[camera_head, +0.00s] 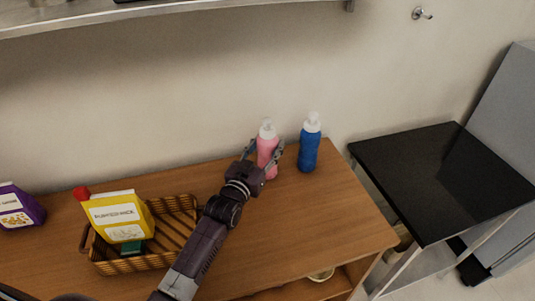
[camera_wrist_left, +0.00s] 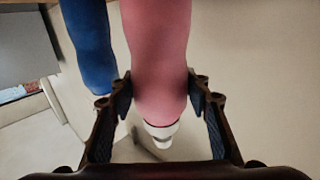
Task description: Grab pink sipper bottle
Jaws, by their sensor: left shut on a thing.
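The pink sipper bottle (camera_head: 267,146) with a white cap stands upright near the back right of the wooden counter. My left gripper (camera_head: 264,156) reaches it from the front and is shut on it, a finger on each side. In the left wrist view the pink bottle (camera_wrist_left: 158,60) fills the middle, between the two fingers of my left gripper (camera_wrist_left: 160,98). Its white cap shows at the lower end there. My right gripper is not in view.
A blue bottle (camera_head: 310,147) stands close to the right of the pink one. A wicker basket (camera_head: 165,255) holds a yellow carton (camera_head: 118,213). A purple package (camera_head: 18,207) is at far left. A black-topped table (camera_head: 430,178) stands beyond the counter's right edge. A shelf (camera_head: 150,12) hangs above.

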